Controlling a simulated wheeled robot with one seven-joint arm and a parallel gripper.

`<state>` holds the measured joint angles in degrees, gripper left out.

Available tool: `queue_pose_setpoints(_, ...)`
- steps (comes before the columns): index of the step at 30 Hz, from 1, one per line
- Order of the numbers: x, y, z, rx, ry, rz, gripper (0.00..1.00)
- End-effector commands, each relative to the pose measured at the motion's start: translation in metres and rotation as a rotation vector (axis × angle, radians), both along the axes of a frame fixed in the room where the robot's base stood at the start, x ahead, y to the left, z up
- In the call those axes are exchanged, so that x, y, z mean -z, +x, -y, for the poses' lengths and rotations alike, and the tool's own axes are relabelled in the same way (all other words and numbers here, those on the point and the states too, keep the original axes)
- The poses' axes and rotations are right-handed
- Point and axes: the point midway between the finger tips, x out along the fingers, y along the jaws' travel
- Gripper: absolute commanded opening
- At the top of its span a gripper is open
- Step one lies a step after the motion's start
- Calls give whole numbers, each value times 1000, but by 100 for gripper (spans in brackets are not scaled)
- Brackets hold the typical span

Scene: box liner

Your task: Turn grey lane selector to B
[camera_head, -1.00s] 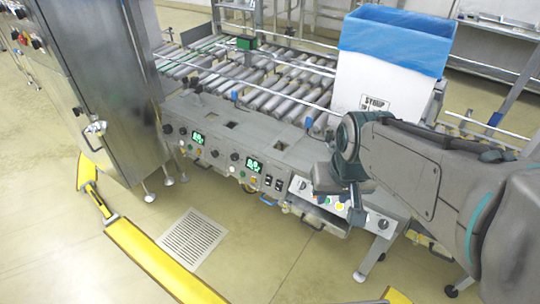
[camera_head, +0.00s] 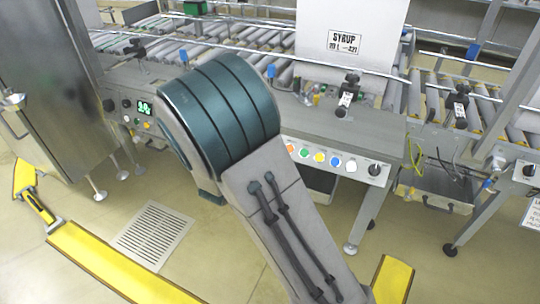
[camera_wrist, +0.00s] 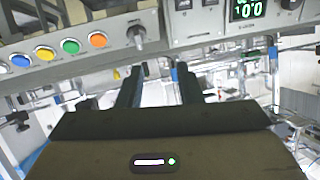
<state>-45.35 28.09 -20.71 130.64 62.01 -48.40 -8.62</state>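The grey lane selector (camera_wrist: 139,36) is a knob on the light-coloured control panel (camera_wrist: 75,47), beside an orange button, in the upper middle of the wrist view. I cannot read its markings or setting. In the head view my arm hides it. My gripper (camera_wrist: 157,74) has its two fingers apart with nothing between them. In the wrist view the selector lies just beyond the fingertips, slightly to the left of the middle of the gap, and looks apart from them. In the head view the gripper is hidden behind my arm.
Orange, green, yellow, blue and white buttons line the panel (camera_head: 331,159), with a black knob (camera_head: 374,170) at its right end. In the wrist view a green display (camera_wrist: 248,10) sits right of the selector. A conveyor and a box marked SYRUP (camera_head: 345,38) stand behind.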

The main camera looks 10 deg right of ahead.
Motion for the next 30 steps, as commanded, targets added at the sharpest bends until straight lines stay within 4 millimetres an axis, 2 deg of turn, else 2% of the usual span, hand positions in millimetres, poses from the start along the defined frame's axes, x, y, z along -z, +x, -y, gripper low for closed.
queue_pose_setpoints(1,29,1,1,31,-61,42,33)
queue_pose_setpoints(3,39,0,5,77,-133,103,33)
queue_pose_setpoints(7,48,-4,9,137,-236,187,33)
queue_pose_setpoints(14,48,-4,14,175,-298,240,33)
queue_pose_setpoints(19,49,16,30,177,-299,240,33)
queue_pose_setpoints(30,50,78,75,175,-297,238,33)
